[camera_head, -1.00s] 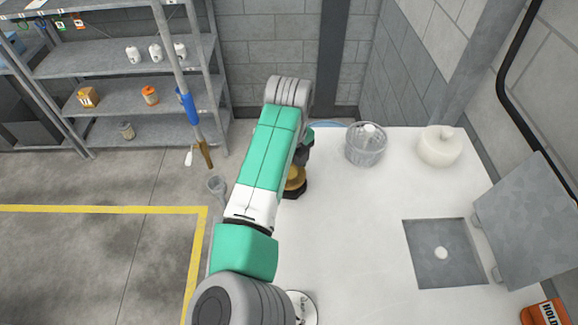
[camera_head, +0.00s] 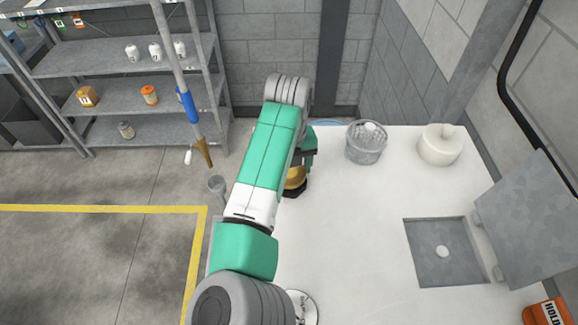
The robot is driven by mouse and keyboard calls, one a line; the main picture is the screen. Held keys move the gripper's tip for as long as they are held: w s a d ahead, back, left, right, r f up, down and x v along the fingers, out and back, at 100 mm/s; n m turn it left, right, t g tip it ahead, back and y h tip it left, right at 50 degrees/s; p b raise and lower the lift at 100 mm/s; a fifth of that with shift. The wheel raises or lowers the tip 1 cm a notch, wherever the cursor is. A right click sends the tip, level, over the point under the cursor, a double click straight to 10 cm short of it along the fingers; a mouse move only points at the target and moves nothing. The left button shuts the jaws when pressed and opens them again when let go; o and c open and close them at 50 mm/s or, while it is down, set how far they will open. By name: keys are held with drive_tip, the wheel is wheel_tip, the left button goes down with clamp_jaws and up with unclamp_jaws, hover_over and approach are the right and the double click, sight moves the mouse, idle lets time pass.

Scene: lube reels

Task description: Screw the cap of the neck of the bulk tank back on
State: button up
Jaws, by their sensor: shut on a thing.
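The bulk tank's white top (camera_head: 350,240) fills the middle and right. A brass-coloured neck or cap piece (camera_head: 296,178) on a dark base stands near its left edge, partly covered by my green arm. I cannot tell where the cap ends and the neck begins. My gripper (camera_head: 302,160) is over this piece, mostly hidden behind the arm. It is shut on the cap, though its fingertips and their contact are not clearly visible.
An orange container (camera_head: 546,312) is at bottom right. The tank top's middle is clear.

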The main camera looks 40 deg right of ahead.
drive_tip(key=m, duration=0.4)
drive_tip(key=o, duration=1.1)
drive_tip(key=shift+o, duration=0.5)
